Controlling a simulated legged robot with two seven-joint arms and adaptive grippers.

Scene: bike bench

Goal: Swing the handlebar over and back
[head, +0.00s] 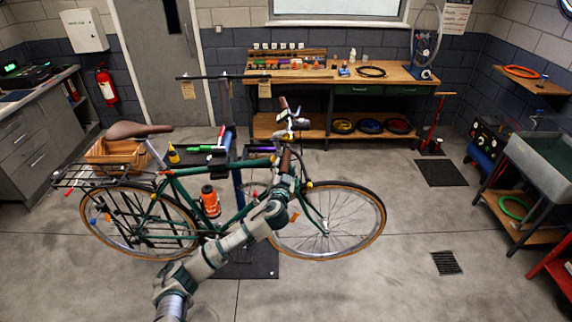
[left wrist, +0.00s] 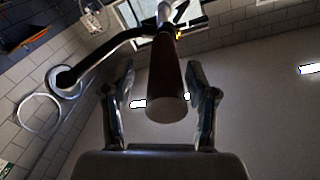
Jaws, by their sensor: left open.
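The green bicycle (head: 178,186) stands side-on in a work stand in the head view, with its front wheel to the right. Its handlebar (head: 292,124) carries brown grips at its ends. My left arm reaches up from the bottom, and its gripper (head: 287,172) is at the near brown grip. In the left wrist view the brown grip (left wrist: 166,85) points at the camera, between the two spread fingers of the left gripper (left wrist: 160,78). The fingers look apart from the grip. The wrist partly covers the frame and front wheel. My right gripper is not in view.
A workbench (head: 400,75) with tools stands along the back wall. A wooden basket (head: 118,152) sits behind the saddle, and an orange bottle (head: 210,201) is on the frame. A grey sink (head: 548,160) is at the right.

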